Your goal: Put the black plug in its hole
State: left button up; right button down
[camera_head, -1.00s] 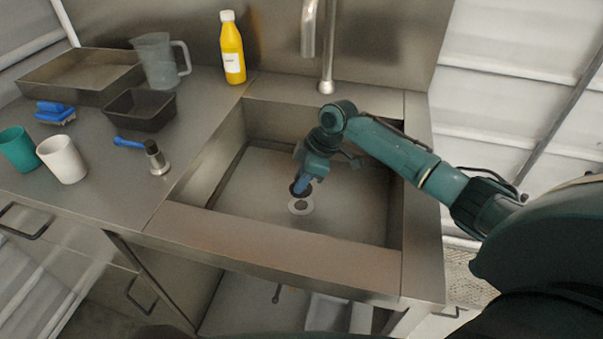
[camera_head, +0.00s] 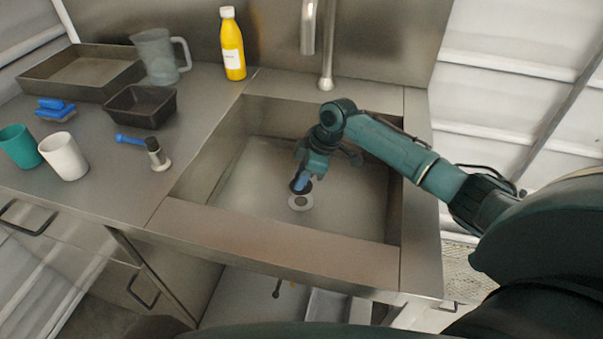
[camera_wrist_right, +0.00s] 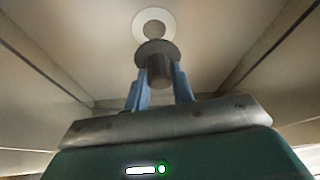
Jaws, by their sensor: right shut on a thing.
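The black plug (camera_head: 300,187) is held in my right gripper (camera_head: 301,180), just above the sink floor. The drain hole (camera_head: 300,202) is a dark opening in a pale metal ring in the sink floor, and it lies just below the plug in the head view. In the right wrist view the plug (camera_wrist_right: 156,62) sits between the blue fingers of the gripper (camera_wrist_right: 160,85), its wide disc facing the hole (camera_wrist_right: 154,28). The disc overlaps the near part of the ring there, apart from the open hole. My left gripper is not in view.
The sink's walls (camera_head: 285,235) surround my right gripper. A tap (camera_head: 327,60) hangs over the back edge.

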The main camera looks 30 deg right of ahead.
dwell(0.4)
jog(key=shift+p, duration=0.35)
jog(key=shift+f, duration=0.15)
jog(key=shift+f+b, duration=0.75)
jog(key=shift+f, duration=0.5)
jog(key=shift+f, duration=0.15)
jog(key=shift+f+b, duration=0.65)
jog(key=shift+f, duration=0.35)
jog(key=c, duration=1.1)
grip_release()
